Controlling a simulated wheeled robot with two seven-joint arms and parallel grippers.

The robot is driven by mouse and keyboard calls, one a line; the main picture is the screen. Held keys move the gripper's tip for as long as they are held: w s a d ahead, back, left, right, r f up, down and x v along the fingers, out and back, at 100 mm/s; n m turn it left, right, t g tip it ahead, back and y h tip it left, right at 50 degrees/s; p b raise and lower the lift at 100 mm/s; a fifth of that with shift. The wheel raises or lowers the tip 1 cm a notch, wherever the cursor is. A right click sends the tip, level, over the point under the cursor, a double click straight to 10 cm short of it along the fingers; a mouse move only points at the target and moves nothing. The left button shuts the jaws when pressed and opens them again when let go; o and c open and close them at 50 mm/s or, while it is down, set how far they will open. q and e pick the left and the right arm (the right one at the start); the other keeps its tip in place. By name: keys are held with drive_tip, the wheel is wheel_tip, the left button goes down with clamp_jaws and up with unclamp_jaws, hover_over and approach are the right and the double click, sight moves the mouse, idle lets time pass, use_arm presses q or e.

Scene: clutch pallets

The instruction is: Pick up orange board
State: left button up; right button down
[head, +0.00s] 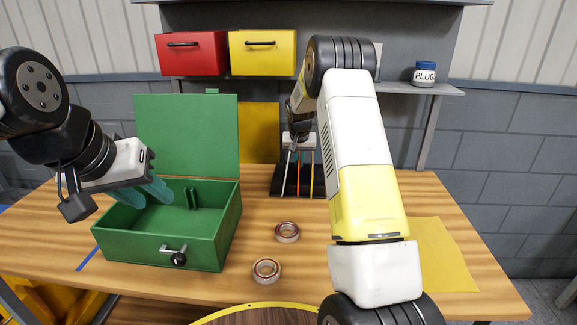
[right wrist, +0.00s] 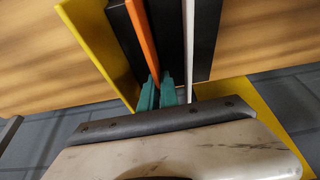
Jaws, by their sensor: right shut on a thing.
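The orange board (head: 299,180) stands upright in a black rack (head: 277,187) at the back of the bench, between a white board (head: 286,168) and a yellow one (head: 313,170). My right gripper (head: 297,157) reaches down over the rack. In the right wrist view its teal fingertips (right wrist: 159,88) are shut on the end of the orange board (right wrist: 143,42), with the white board (right wrist: 188,45) just beside them. My left gripper (head: 142,192) is open, its teal fingers apart over the green box, with nothing between them.
The green box (head: 160,251) stands with its lid up at left. Two bearing rings (head: 287,232) lie on the wooden bench (head: 380,184). A yellow sheet (head: 440,255) lies at right. Red (head: 190,53) and yellow (head: 262,53) bins and a PLUG jar (head: 424,75) are on the shelf.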

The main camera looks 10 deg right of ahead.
drive_tip(key=shift+r, duration=0.1)
idle(0.6)
wheel_tip(320, 180, up, 10)
drive_tip(key=shift+f, duration=0.15)
drive_tip(key=shift+s, duration=0.1)
idle(0.6)
